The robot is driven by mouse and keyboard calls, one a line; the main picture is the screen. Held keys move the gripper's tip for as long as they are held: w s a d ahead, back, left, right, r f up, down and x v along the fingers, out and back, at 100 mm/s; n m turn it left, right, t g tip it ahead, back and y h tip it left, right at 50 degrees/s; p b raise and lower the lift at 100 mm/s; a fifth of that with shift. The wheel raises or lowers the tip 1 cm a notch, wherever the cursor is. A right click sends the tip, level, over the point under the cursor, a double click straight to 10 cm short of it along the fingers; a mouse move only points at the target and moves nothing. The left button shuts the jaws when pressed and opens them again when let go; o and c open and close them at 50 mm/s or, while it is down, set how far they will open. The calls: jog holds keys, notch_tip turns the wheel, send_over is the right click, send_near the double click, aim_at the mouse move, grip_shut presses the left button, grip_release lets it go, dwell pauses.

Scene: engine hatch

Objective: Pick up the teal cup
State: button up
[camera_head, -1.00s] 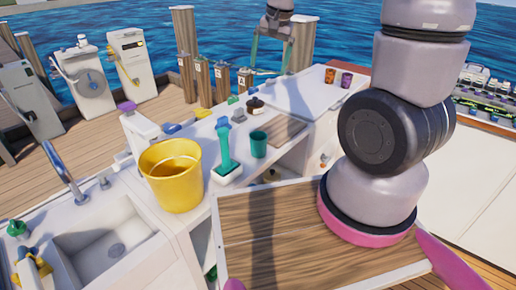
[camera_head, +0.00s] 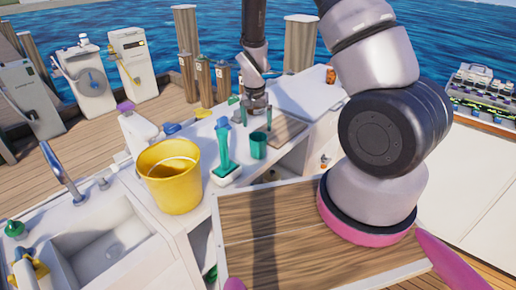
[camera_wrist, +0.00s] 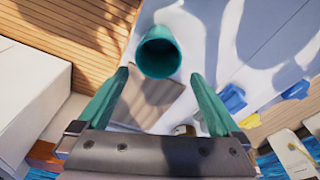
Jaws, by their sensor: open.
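The teal cup (camera_head: 258,145) stands upright on the white counter (camera_head: 205,137), just right of a teal-handled brush (camera_head: 224,150). In the wrist view the cup (camera_wrist: 159,55) shows from above with its round mouth, just beyond the fingertips and between their lines. My gripper (camera_head: 256,110) is above and behind the cup in the head view. In the wrist view my gripper (camera_wrist: 161,76) has its two teal fingers wide apart, with nothing between them. I cannot tell the exact height gap to the cup.
A yellow bucket (camera_head: 172,178) stands left of the brush, beside the sink (camera_head: 100,238). A wooden board (camera_head: 287,130) lies behind the cup. An orange cup (camera_head: 330,75) stands at the counter's far end. Blue items (camera_wrist: 232,97) lie right of the cup in the wrist view.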

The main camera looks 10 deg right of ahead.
aim_at(258, 134)
notch_tip(258, 134, down, 5)
jog(key=shift+d+f, duration=0.1)
jog(key=shift+d, duration=0.05)
jog(key=shift+c, duration=0.3)
jog(key=c, duration=1.5)
grip_shut()
